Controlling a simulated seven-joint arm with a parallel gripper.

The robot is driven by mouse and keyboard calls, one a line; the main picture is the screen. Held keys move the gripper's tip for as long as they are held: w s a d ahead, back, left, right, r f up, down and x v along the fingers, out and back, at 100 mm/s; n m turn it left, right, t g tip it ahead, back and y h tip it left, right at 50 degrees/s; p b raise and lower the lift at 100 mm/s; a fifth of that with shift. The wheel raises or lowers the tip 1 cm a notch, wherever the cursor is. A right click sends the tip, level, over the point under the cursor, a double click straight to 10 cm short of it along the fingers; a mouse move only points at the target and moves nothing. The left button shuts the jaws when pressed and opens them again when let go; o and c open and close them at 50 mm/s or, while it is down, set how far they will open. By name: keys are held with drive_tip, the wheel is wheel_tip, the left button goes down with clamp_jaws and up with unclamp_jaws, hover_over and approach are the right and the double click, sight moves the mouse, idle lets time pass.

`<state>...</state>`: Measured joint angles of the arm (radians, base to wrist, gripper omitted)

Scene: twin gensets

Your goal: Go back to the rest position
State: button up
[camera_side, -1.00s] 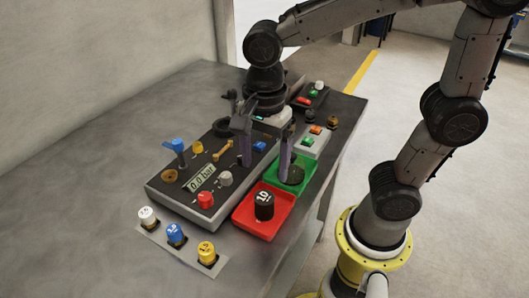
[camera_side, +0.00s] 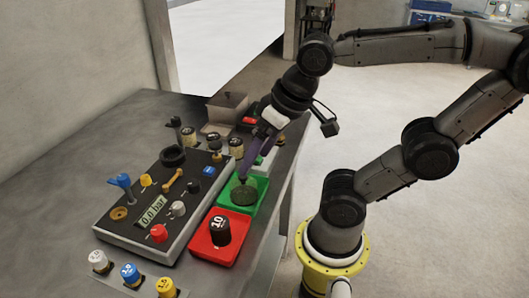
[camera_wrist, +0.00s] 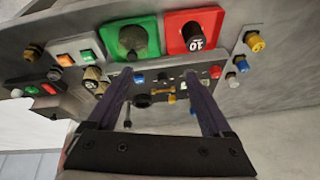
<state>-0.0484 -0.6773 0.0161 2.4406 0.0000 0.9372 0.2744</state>
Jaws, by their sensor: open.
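My gripper (camera_side: 243,176) is open with nothing between its purple fingers. In the side view it is tilted, its fingers slanting down toward the panel side of the green tray (camera_side: 262,184). Whether it touches anything there cannot be told. In the wrist view its two fingers (camera_wrist: 157,76) stand wide apart, with the control panel beyond them. A dark round piece (camera_side: 244,195) lies in the green tray. A black weight marked 10 (camera_side: 220,229) stands in the red tray (camera_side: 208,250); it also shows in the wrist view (camera_wrist: 193,38).
The control panel (camera_side: 118,227) carries knobs, a blue-handled valve and a 0.0 bar display (camera_side: 152,210). White, blue and yellow knobs (camera_side: 131,274) line the front. Several cylinders and a grey box (camera_side: 228,106) stand at the back. The left bench surface is clear.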

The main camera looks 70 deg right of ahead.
drive_tip(key=n, duration=0.1)
drive_tip(key=s+n, duration=0.1)
drive_tip(key=shift+d+f+n+t, duration=0.15)
drive_tip(key=shift+d+n+t, duration=0.15)
drive_tip(key=shift+d+t, duration=0.1)
